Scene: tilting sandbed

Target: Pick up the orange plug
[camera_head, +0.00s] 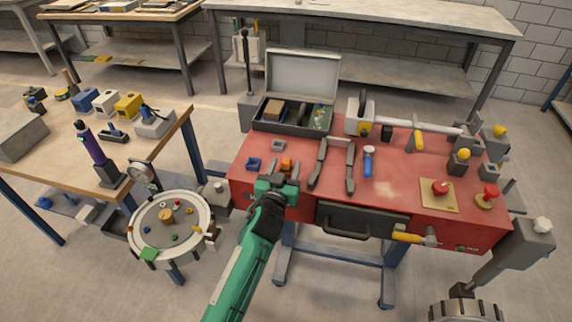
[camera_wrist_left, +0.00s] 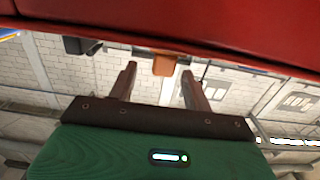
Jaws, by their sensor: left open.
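The orange plug (camera_head: 286,164) is a small block at the left part of the red bench top (camera_head: 325,185). In the left wrist view the orange plug (camera_wrist_left: 164,65) shows at the red bench edge, between the two finger tips as seen from there. My left gripper (camera_head: 279,181) is at the front edge of the bench, just in front of the plug in the head view. Its fingers (camera_wrist_left: 159,70) are apart with nothing visibly held between them. I cannot tell how far the tips are from the plug. My right gripper is not in view.
An open grey case (camera_head: 290,128) stands behind. A round tilting sandbed (camera_head: 147,217) stands left of my arm.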

